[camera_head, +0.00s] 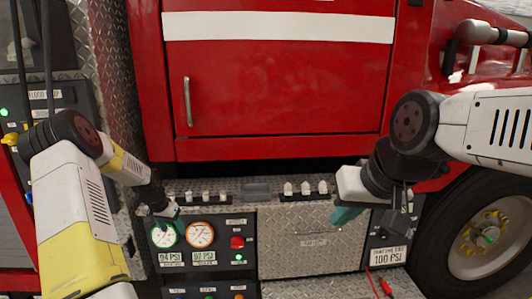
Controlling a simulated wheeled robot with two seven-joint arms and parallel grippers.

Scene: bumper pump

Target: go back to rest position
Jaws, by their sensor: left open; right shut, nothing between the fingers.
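My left gripper (160,212) is open, at the top left of the pump panel, close above the green-ringed gauge (164,236). Its small fingers are partly hard to make out against the panel. My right gripper (345,215) is shut and empty, in front of the right part of the diamond-plate front, left of the wheel. A teal piece shows at its tip. The panel also has an orange-ringed gauge (200,235), a red knob (237,242) and displays reading 94 PSI and 87 PSI.
A diamond-plate ledge with several small white-topped switches (305,188) runs between my arms. Above it is a red cabinet door (280,75) with a handle. A tyre (475,235) is at right. A sign (388,256) reads 100 PSI. Red leads (378,284) hang below it.

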